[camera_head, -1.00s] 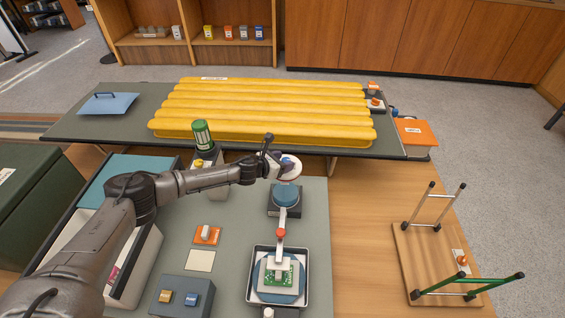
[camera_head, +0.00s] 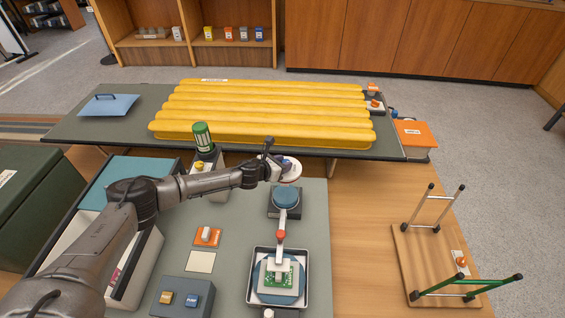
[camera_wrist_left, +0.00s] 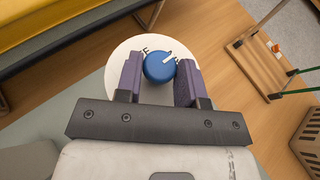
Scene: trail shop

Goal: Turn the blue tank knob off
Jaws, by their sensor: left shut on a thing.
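The blue knob (camera_wrist_left: 158,69) is round with a pale pointer mark and stands on a white round plate (camera_wrist_left: 126,50) in the left wrist view. Small dark marks lie beside it, too small to read. My left gripper (camera_wrist_left: 160,78) has its purple fingers on either side of the knob, shut on it. In the head view the white plate (camera_head: 294,172) shows at the end of my left arm, and my gripper (camera_head: 279,164) largely hides the knob. My right gripper is not in view.
A blue round-topped stand (camera_head: 286,197) is just in front of the plate. A yellow ribbed pad (camera_head: 260,110) lies on the table behind. A green-topped canister (camera_head: 202,134) stands left of my wrist. A wooden board with upright posts (camera_head: 425,262) is at right.

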